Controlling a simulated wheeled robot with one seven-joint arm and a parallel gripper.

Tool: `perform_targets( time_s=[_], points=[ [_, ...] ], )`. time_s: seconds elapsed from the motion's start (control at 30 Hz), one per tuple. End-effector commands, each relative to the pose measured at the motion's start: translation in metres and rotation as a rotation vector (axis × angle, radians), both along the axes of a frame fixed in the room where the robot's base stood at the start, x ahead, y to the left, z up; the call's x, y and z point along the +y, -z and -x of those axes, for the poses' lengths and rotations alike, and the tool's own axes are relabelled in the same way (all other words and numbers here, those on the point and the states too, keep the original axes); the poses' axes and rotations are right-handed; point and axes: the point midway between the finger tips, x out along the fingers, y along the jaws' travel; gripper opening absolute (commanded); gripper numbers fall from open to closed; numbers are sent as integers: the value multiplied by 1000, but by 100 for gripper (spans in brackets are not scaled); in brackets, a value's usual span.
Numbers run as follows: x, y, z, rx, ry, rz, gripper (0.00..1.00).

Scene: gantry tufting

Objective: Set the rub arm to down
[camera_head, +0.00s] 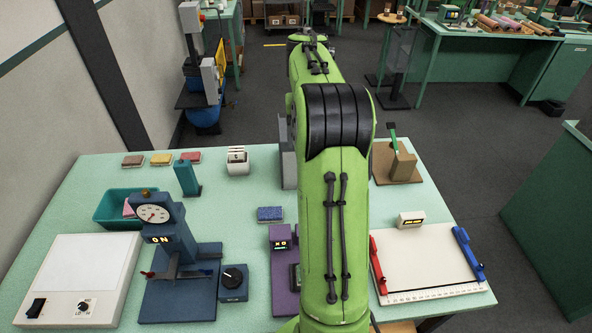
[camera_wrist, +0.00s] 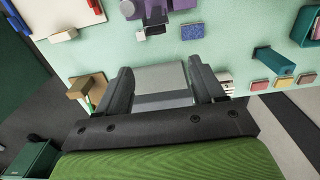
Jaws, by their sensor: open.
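No part is labelled as the rub arm, and I cannot tell for sure which it is. A tan block with a raised green lever (camera_head: 393,139) stands at the back right of the bench; it also shows in the wrist view (camera_wrist: 89,102). A purple device (camera_head: 284,284) with a lit display is partly hidden behind my arm; part of it shows in the wrist view (camera_wrist: 154,31). A blue machine (camera_head: 178,245) with a dial and "ON" display stands at left. My gripper (camera_wrist: 160,65) is open, its fingers apart over a grey block (camera_wrist: 172,77); contact cannot be told.
A blue sponge (camera_head: 270,214) lies beside the purple device. A teal post (camera_head: 187,178), white holder (camera_head: 238,162) and green tray (camera_head: 115,222) stand at left. The bench front centre is hidden by my arm.

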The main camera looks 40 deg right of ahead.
Motion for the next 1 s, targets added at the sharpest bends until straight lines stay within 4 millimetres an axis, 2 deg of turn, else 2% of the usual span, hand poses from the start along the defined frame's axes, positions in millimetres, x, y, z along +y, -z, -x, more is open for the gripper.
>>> perform_targets(
  time_s=[0.4,0.53,0.7,0.97,1.0],
  points=[
    [1,103,2,5,0,-5,68],
    [1,130,3,5,1,-4,68],
    [1,148,2,2,0,-1,68],
    [1,151,2,0,0,0,68],
    [1,151,2,0,0,0,64]
  ],
)
